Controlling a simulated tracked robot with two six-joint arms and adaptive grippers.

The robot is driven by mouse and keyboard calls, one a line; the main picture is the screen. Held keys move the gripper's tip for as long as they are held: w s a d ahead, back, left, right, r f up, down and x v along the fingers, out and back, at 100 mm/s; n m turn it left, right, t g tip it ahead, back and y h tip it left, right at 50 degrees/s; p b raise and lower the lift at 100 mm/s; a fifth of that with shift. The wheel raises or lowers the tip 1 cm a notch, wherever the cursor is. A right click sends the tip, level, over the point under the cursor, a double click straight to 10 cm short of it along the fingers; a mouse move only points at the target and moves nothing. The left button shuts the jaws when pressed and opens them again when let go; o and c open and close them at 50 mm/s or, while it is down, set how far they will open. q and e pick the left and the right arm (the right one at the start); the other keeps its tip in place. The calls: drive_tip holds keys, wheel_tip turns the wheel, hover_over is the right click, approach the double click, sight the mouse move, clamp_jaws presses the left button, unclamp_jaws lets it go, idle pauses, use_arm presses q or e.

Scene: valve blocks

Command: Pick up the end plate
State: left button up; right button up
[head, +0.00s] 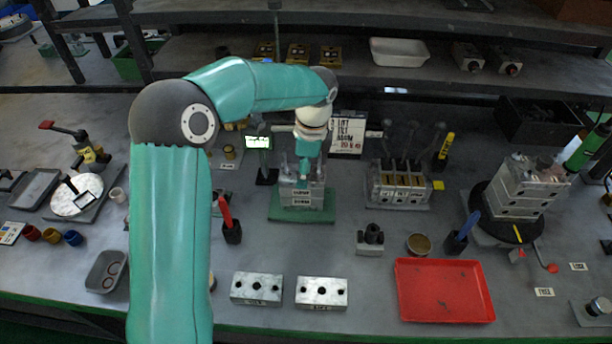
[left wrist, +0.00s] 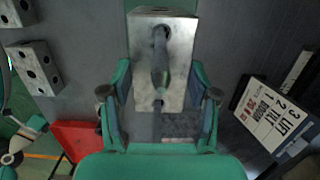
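My left gripper (head: 303,172) is over the metal valve stack (head: 301,200) on the green mat (head: 287,215) in the head view. In the left wrist view its fingers (left wrist: 158,105) are spread on both sides of a grey metal block (left wrist: 175,75) with a dark lever standing up from it. Slim gaps seem to show beside the block, and it does not look lifted. Two loose grey blocks with holes, one at left (head: 257,288) and one at right (head: 321,292), lie at the front. Their labels are too small to read, so I cannot tell which piece is the end plate. My right gripper is not seen.
A red tray (head: 444,291) lies at front right. A lettered card (head: 348,136) stands behind the stack. A lever valve bank (head: 399,187) is to its right, and another block stack (head: 524,190) on a dark disc farther right. A red-handled tool in a holder (head: 231,232) stands at left.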

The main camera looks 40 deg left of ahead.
use_arm(q)
drive_tip(key=c, duration=0.7)
drive_tip(key=shift+w+r, duration=0.1)
drive_tip(key=shift+r, duration=0.1)
drive_tip(key=shift+r+p, duration=1.2)
drive_tip(key=shift+r, duration=8.65)
